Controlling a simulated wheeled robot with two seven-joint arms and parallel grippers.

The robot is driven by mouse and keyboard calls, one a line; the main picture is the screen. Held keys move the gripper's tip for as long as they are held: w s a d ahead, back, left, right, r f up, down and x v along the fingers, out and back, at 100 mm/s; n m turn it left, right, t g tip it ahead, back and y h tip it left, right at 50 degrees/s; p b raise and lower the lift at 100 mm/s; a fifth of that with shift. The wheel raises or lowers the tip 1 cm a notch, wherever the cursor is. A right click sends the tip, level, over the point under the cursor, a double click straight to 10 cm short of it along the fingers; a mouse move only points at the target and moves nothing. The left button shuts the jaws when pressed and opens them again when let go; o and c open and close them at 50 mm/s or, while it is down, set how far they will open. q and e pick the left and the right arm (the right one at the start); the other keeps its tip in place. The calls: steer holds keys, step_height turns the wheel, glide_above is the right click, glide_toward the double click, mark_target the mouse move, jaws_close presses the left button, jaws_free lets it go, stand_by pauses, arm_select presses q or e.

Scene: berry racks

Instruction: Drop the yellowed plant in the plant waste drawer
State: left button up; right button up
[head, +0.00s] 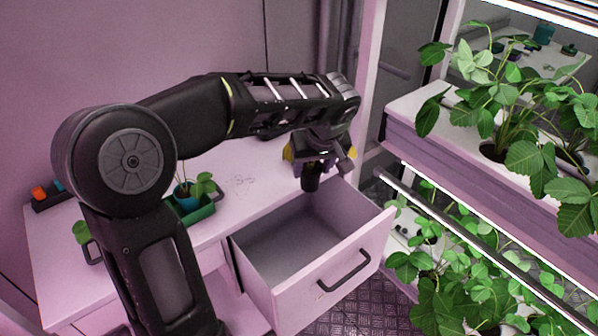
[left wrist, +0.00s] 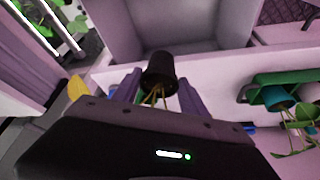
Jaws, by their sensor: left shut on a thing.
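The yellowed plant is held by its thin yellow-brown stems, which show in the left wrist view (left wrist: 158,97). Its small dark pot (head: 311,181) hangs just below my left gripper (head: 318,163) in the head view. Yellow bits show at the gripper's sides; most of the foliage is hidden. My left gripper is shut on the plant, with its fingers on either side of the stems. The drawer (head: 336,276) is pulled open and its visible inside is empty. The pot appears over the drawer's back part; its exact height is unclear. My right gripper is not in view.
A green tray (head: 200,212) with a blue pot (head: 186,196) and a small green plant sits on the white counter (head: 240,160) left of the drawer. Racks of leafy green plants (head: 500,95) stand close on the right. My left arm hides part of the counter.

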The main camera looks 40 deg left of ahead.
arm_select(q)
steer(key=shift+s+a+r+n+g, duration=0.15)
steer(key=shift+s+a+r+n, duration=0.3)
steer(key=shift+a+n, duration=0.15)
steer(key=shift+s+a+r+n+g, duration=0.15)
steer(key=shift+s+a+r+n, duration=0.2)
steer(key=shift+a+n, duration=0.25)
steer(key=shift+f+y, duration=0.1)
steer(key=shift+y, duration=0.2)
steer(key=shift+f+b, duration=1.95)
steer(key=shift+f, duration=0.9)
steer(key=shift+s+f, duration=0.1)
steer(key=shift+s, duration=0.05)
